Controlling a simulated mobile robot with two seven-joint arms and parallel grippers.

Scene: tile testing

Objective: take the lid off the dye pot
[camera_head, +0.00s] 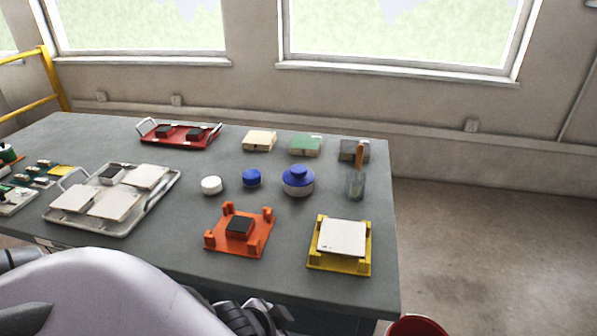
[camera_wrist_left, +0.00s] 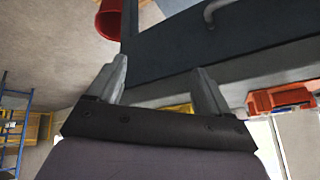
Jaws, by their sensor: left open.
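A round white pot with a blue knobbed lid (camera_head: 298,180), which looks like the dye pot, stands upright on the grey table right of the middle in the head view. The lid sits on top of it. A smaller blue-topped jar (camera_head: 252,178) and a white round jar (camera_head: 211,185) stand to its left. My left gripper (camera_wrist_left: 160,66) is open and empty in its wrist view, low by the table's edge and apart from the pot. The pot is not visible there. In the head view my arm covers the lower left; its fingertips cannot be made out. My right gripper is not in view.
An orange fixture (camera_head: 215,243) with a dark block and a yellow fixture (camera_head: 325,267) with a white tile stand in front of the pot. A glass with a brush (camera_head: 356,186) is right of it. Boxes stand behind. A red bin (camera_head: 415,326) is beside the table.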

